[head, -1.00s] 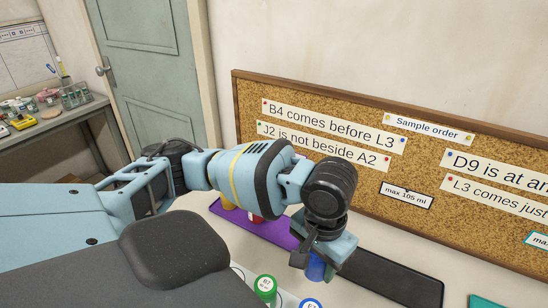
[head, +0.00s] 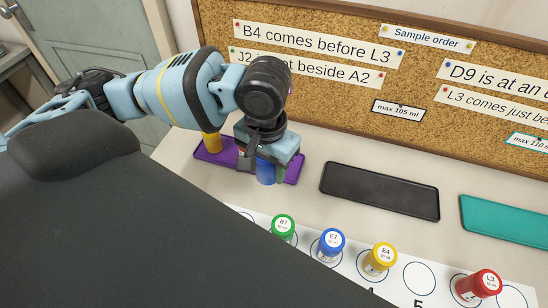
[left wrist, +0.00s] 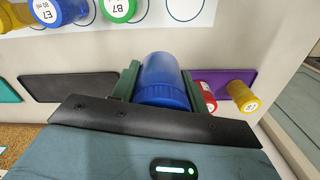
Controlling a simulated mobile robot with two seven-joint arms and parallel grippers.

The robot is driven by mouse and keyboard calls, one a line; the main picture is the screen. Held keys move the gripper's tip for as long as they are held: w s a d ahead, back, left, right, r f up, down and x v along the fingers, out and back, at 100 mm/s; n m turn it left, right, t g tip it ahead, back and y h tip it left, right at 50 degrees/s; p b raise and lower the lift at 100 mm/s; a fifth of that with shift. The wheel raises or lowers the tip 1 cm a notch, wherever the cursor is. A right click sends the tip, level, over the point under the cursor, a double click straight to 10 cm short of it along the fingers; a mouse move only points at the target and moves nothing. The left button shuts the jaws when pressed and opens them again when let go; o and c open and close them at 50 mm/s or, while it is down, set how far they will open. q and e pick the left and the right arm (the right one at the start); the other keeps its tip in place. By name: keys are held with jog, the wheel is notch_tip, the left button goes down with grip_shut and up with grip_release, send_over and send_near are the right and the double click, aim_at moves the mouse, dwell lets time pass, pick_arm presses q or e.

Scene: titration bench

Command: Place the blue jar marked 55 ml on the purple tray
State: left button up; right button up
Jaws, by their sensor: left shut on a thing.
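My left gripper (head: 264,155) is shut on a blue jar (head: 266,173) at the right end of the purple tray (head: 222,157). I cannot tell whether the jar touches the tray. The jar's marking is hidden. In the left wrist view the blue jar (left wrist: 163,80) sits between the gripper's fingers (left wrist: 165,92), and the purple tray (left wrist: 244,78) shows to its right. A yellow jar (head: 212,143) stands on the tray, and a red jar (left wrist: 207,98) is between it and the blue jar. My right gripper is not in view.
An empty black tray (head: 380,193) and a teal tray (head: 505,219) lie to the right. In front is a white numbered strip (head: 345,262) with jars B7 (head: 283,228), E7 (head: 331,244), E4 (head: 379,260) and L3 (head: 479,287). A cork board (head: 320,75) stands behind.

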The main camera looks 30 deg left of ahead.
pick_arm(q)
jog(key=m, duration=0.2)
jog(key=d+m, duration=0.1)
jog(key=shift+w+f+m, duration=0.25)
jog(key=shift+f+m, duration=0.05)
jog(key=shift+f, duration=0.05)
jog(key=d+f+m, duration=0.2)
jog(key=m, duration=0.7)
jog(key=w+d+f+m, duration=0.1)
jog(key=d+f+m, duration=0.1)
jog(key=m, duration=0.8)
jog(key=d+f+m, duration=0.3)
jog(key=d+m, duration=0.1)
jog(key=m, duration=0.5)
jog(key=shift+w+d+m+p, duration=0.25)
jog(key=shift+w+m+p, duration=0.05)
jog(key=shift+w, duration=0.1)
jog(key=w+a, duration=0.3)
jog(key=a, duration=0.1)
jog(key=w+a+f, duration=0.1)
jog(key=w+a, duration=0.2)
jog(key=a, duration=0.1)
jog(key=w+a, duration=0.4)
jog(key=shift+a+f, duration=0.1)
jog(key=shift+f, duration=0.05)
jog(key=shift+a+f, duration=0.15)
jog(key=shift+f, duration=1.6)
